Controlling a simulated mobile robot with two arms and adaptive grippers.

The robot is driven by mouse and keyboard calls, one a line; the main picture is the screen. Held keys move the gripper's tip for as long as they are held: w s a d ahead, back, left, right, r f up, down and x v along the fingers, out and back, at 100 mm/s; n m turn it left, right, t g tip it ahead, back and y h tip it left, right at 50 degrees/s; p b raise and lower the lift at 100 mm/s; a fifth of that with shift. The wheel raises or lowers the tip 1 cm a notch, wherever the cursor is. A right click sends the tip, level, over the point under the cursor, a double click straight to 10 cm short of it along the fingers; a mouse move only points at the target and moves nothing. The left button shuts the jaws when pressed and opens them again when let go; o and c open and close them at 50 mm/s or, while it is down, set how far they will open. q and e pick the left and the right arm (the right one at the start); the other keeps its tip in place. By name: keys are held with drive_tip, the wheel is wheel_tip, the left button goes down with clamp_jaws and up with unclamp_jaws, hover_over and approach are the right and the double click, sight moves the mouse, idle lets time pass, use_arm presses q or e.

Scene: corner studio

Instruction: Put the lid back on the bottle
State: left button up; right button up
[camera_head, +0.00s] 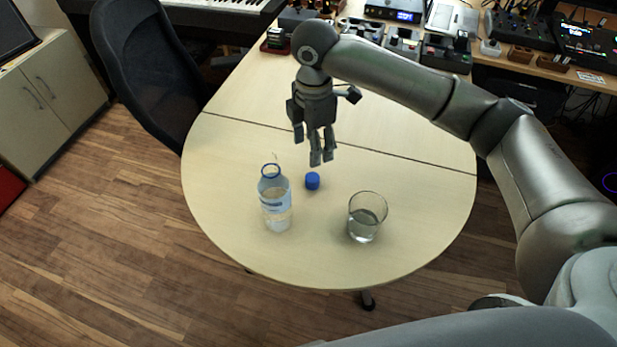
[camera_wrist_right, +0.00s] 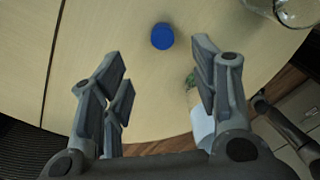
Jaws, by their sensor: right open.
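The blue lid (camera_head: 312,181) lies on the wooden table (camera_head: 420,200), between the bottle and the glass. The clear plastic bottle (camera_head: 276,199) stands upright and uncapped on the table, left of the lid. My right gripper (camera_head: 322,161) hangs pointing down, just above and behind the lid, and is empty. In the right wrist view the lid (camera_wrist_right: 162,36) shows beyond the fingertips of my open right gripper (camera_wrist_right: 160,65), roughly centred between them. A pale, partly hidden shape behind the right finger there may be the bottle. My left gripper is in neither view.
A glass (camera_head: 366,217) with some clear liquid stands right of the lid; part of it shows in the right wrist view (camera_wrist_right: 290,10). The table's rounded edge is close in front. Electronic devices (camera_head: 400,42) crowd the back, and a black chair (camera_head: 150,70) stands at left.

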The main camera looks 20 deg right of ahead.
drive_tip(key=f, duration=0.1)
hover_over(313, 177)
drive_tip(key=shift+w+f, duration=0.2)
drive_tip(key=shift+f, duration=1.15)
drive_tip(key=shift+w+f, duration=0.2)
drive_tip(key=shift+f, duration=1.1)
drive_tip(key=f, duration=0.2)
drive_tip(key=s+f, duration=0.1)
drive_tip(key=f, duration=0.1)
drive_tip(key=shift+f, duration=0.15)
drive_tip(key=shift+w+f, duration=0.1)
drive_tip(key=shift+f, duration=0.35)
drive_tip(key=shift+c, duration=0.5)
drive_tip(key=c, duration=0.7)
